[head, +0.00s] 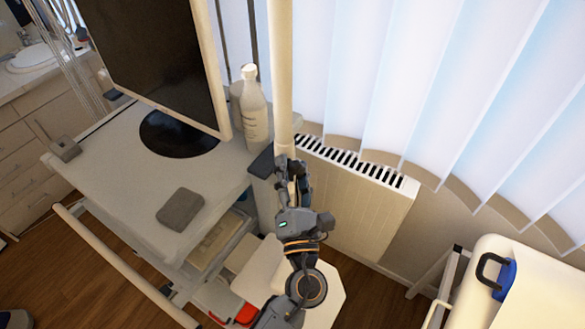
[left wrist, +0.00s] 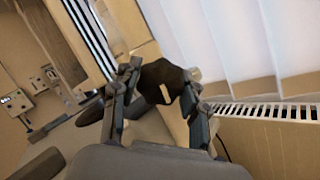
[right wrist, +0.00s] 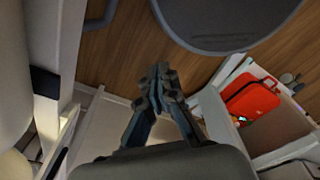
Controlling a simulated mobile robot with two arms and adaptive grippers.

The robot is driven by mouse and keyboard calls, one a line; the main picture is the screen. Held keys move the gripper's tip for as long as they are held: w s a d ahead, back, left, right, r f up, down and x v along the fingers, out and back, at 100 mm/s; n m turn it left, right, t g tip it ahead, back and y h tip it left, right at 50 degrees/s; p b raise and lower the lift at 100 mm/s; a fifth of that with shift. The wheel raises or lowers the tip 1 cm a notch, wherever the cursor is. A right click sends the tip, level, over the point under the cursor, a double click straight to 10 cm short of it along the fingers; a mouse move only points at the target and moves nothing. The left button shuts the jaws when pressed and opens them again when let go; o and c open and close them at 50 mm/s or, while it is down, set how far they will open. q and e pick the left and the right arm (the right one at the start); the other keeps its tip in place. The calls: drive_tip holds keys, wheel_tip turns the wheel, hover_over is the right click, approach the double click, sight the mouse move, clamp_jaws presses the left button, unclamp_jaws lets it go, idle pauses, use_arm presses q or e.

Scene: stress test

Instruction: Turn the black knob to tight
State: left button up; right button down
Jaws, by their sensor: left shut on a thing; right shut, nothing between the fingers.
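The black knob (left wrist: 160,75) is between the fingers of my left gripper (left wrist: 158,100) in the left wrist view. It has a small pale mark on its near side. My left gripper is shut on it. In the head view, my left gripper (head: 291,170) is at the upright white pole (head: 280,70), and I cannot make out the knob there. I cannot tell from the frames which way the knob is turned. My right gripper (right wrist: 160,78) shows only in the right wrist view. It is shut and empty, with its fingertips together.
A cart (head: 125,195) with a monitor (head: 150,50), a white bottle (head: 255,115) and a grey box (head: 181,209) stands left of the pole. A radiator (head: 355,200) and blinds (head: 430,90) are behind. A red case (right wrist: 252,98) lies right of my right gripper.

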use_arm(q)
drive_tip(key=o, duration=1.2)
drive_tip(key=shift+c, duration=0.2)
drive_tip(key=v, duration=1.2)
drive_tip(key=shift+r, duration=0.1)
